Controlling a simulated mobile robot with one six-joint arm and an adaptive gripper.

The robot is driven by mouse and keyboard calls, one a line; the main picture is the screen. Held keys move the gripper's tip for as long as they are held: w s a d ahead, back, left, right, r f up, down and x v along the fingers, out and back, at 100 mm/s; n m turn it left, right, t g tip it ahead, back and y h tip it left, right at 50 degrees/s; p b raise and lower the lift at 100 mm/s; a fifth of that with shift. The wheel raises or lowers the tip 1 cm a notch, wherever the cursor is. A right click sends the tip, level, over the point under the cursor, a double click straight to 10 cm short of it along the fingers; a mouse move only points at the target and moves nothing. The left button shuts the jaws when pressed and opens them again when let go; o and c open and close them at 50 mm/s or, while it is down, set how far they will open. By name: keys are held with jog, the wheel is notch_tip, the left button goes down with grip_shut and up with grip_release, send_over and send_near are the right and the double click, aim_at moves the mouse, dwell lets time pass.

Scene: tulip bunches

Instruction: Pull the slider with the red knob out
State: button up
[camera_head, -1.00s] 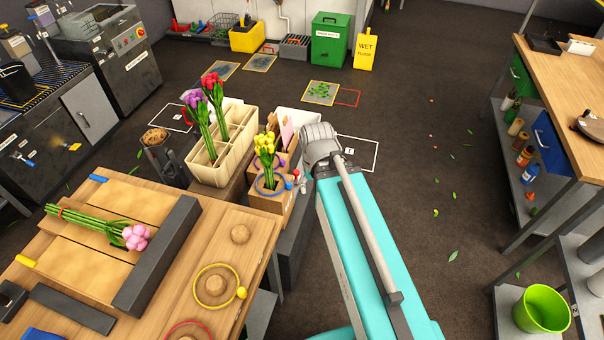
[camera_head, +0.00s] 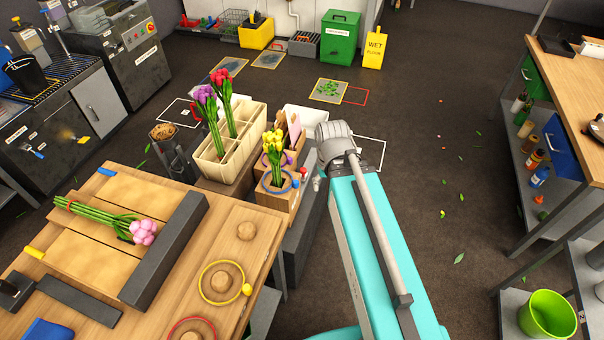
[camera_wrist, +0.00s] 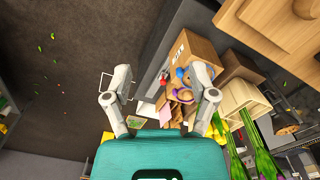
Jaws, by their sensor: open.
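A small red knob (camera_head: 304,172) shows at the right side of the wooden box (camera_head: 277,199) that holds yellow tulips, beside my arm. It also shows in the wrist view as a red ball (camera_wrist: 180,73) next to the cardboard-coloured box face. The slider itself is too small to make out. My gripper (camera_wrist: 161,72) is open in the wrist view, its two fingers wide apart with nothing held.
A cream divided crate (camera_head: 222,160) with purple and red tulips stands left of the box. The wooden table (camera_head: 215,240) with a bunch of pink tulips (camera_head: 142,232) is at the lower left. A workbench (camera_head: 575,95) stands at the right. The floor between is mostly clear.

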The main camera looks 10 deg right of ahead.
dwell(0.3)
jog(key=shift+f, duration=0.1)
jog(key=c, duration=0.3)
jog(key=shift+w+f, duration=0.15)
jog(key=shift+f, duration=0.05)
jog(key=shift+c, duration=1.3)
jog(key=w+f+b, duration=0.1)
jog(key=w+f+n+b, duration=0.1)
jog(key=f+b, duration=0.1)
jog(key=shift+w+t, duration=0.2)
jog(key=shift+t, duration=0.1)
grip_shut()
jog(key=w+d+f+n+t+y+b, duration=0.2)
jog(key=w+f+n+t+b, duration=0.4)
jog(key=w+f+b, duration=2.4)
jog(key=shift+w+f+n+b, duration=0.4)
jog(key=shift+w+n+b, duration=0.6)
jog(key=shift+n+b, duration=1.75)
jog(key=shift+n, duration=0.25)
